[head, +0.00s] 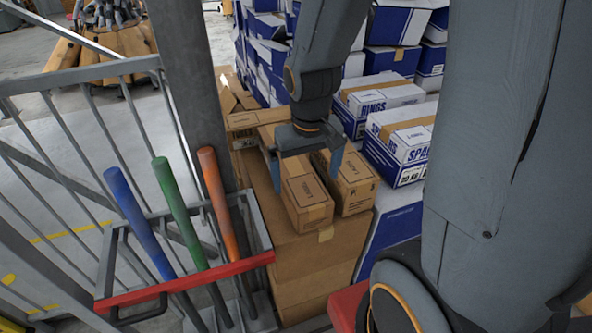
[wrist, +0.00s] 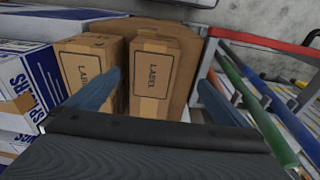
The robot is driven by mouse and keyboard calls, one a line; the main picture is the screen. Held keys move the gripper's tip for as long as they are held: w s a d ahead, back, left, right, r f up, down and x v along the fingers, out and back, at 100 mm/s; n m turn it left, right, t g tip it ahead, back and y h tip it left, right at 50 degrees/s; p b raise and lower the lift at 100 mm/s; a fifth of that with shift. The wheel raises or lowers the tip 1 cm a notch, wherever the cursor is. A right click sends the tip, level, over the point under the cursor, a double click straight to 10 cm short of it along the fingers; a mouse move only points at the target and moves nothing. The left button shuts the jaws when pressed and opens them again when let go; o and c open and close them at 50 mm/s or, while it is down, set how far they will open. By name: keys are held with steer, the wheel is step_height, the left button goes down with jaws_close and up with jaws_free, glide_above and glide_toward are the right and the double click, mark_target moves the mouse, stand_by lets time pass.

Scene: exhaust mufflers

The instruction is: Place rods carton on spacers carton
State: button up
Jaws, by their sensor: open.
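Two narrow brown cartons lie side by side on a larger brown box; their print is too small to read, so I cannot tell which is the rods carton. My gripper (head: 306,182) is open, with its fingers on either side of the left brown carton (head: 307,203). In the wrist view this carton (wrist: 151,85) shows between the fingers of my gripper (wrist: 162,85). The other brown carton (head: 352,184) is just right of it, and left of it in the wrist view (wrist: 90,70). The white-and-blue spacers carton (head: 398,150) sits further right, partly behind my arm.
A white-and-blue rings carton (head: 375,98) is behind the spacers carton. Blue-and-white boxes (head: 395,27) are stacked at the back. A red-edged rack (head: 190,284) with blue, green and orange bars, a grey post (head: 190,90) and railing stand left.

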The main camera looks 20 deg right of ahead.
mark_target(288, 167)
steer(key=w+t+p, duration=0.1)
steer(key=w+p, duration=0.1)
steer(key=w, duration=0.2)
steer(key=w+d+f+t+p, duration=0.1)
steer(key=w+p, duration=0.2)
steer(key=w, duration=0.1)
steer(key=w+f+t+p, duration=0.1)
steer(key=w+p, duration=0.1)
steer(key=w, duration=0.3)
steer(key=shift+w+d+f+p, duration=0.1)
steer(key=shift+d+f+p, duration=0.1)
steer(key=shift+d+p, duration=0.2)
steer(key=shift+w+a+p+x, duration=0.1)
steer(key=shift+p+x, duration=0.4)
steer(key=shift+x, duration=2.55)
steer(key=shift+w+a+p+x, duration=0.1)
steer(key=shift+p+x, duration=0.4)
steer(key=shift+x, duration=2.6)
steer(key=shift+r, duration=0.1)
steer(key=c, duration=2.1)
steer(key=shift+r, duration=0.1)
